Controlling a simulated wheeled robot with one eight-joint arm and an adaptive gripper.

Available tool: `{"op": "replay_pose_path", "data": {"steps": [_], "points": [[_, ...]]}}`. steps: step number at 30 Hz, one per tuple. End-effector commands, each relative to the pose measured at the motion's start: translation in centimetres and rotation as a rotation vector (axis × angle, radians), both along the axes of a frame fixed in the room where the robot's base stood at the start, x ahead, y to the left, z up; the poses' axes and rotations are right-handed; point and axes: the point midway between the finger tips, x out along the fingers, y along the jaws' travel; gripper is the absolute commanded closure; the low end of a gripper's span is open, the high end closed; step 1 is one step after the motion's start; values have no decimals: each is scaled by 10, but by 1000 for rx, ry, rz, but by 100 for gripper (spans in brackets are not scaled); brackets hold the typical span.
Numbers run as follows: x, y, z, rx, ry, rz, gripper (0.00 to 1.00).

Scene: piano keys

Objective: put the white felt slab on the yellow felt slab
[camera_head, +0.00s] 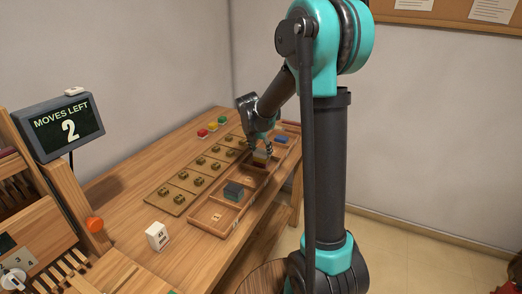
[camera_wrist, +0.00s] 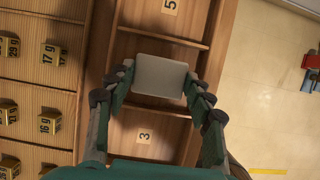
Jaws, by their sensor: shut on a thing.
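The white felt slab (camera_wrist: 160,75) is between the fingertips of my gripper (camera_wrist: 156,90), which is shut on it over the wooden tray (camera_wrist: 203,62). In the head view, my gripper (camera_head: 265,146) is low over the tray's far half, with the pale slab (camera_head: 262,153) at its tips. A small yellowish slab (camera_head: 260,159) shows just below the white one, with something dark under it. I cannot tell whether the white slab touches the yellowish one. In the wrist view, the white slab hides what lies under it.
The tray's compartment nearer the front holds a dark blue-grey stack (camera_head: 233,191). A blue slab (camera_head: 281,139) lies toward the far end. A wooden board (camera_head: 178,194) with several small brass-coloured numbered pieces runs beside the tray. A display (camera_head: 62,126) reads "MOVES LEFT 2".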

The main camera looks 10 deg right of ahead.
Motion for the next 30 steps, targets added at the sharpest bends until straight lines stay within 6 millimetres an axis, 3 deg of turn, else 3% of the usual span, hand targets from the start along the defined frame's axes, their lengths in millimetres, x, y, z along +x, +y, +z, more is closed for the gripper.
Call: {"op": "replay_pose_path", "data": {"steps": [8,9,13,23,30], "points": [[0,0,-2,0,0,0,63],[0,0,-2,0,0,0,44],[0,0,-2,0,0,0,28],[0,0,-1,0,0,0,27],[-8,6,24,0,0,2,27]]}}
